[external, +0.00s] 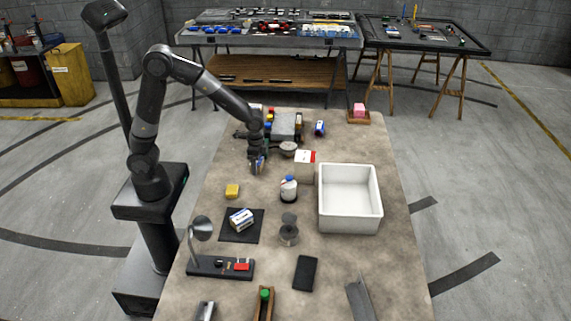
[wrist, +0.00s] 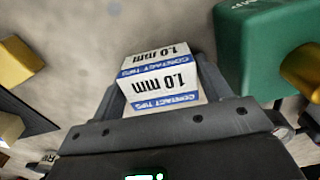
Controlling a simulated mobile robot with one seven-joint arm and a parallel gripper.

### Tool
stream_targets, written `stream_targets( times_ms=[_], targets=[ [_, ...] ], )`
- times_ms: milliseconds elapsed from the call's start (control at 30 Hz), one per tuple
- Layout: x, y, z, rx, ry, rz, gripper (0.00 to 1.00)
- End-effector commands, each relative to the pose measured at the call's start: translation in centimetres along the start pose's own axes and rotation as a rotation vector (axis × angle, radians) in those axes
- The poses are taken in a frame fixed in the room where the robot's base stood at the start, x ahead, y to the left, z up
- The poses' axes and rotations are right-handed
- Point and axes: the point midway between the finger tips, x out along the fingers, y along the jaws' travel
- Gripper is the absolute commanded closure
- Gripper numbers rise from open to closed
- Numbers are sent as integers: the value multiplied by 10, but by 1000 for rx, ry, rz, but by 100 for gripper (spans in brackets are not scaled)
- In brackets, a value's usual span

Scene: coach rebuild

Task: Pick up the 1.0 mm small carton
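The small carton (wrist: 162,88) is white with blue bands and reads "1.0 mm" and "CONTACT TIPS" on two faces, upside down in the wrist view. It sits between the two fingers of my gripper (wrist: 158,72), which lie close against its left and right sides. In the external view my gripper (external: 257,163) points down over the left rear part of the table and hides most of the carton. Whether the carton's underside touches the table cannot be told.
A green block with a brass-coloured knob (wrist: 255,45) is close on the right in the wrist view. A capped bottle (external: 289,190), a yellow block (external: 232,191), a white-and-blue pack (external: 241,219) and a white bin (external: 349,222) stand nearby. Clutter lies behind my gripper.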

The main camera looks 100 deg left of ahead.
Motion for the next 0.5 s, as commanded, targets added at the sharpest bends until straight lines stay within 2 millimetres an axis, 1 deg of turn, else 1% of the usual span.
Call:
stream_targets(
  times_ms=[33, 367, 500],
  targets=[
    [0, 0, 0, 0, 0, 0, 34],
    [0, 0, 0, 0, 0, 0, 60],
    [0, 0, 0, 0, 0, 0, 60]
  ],
)
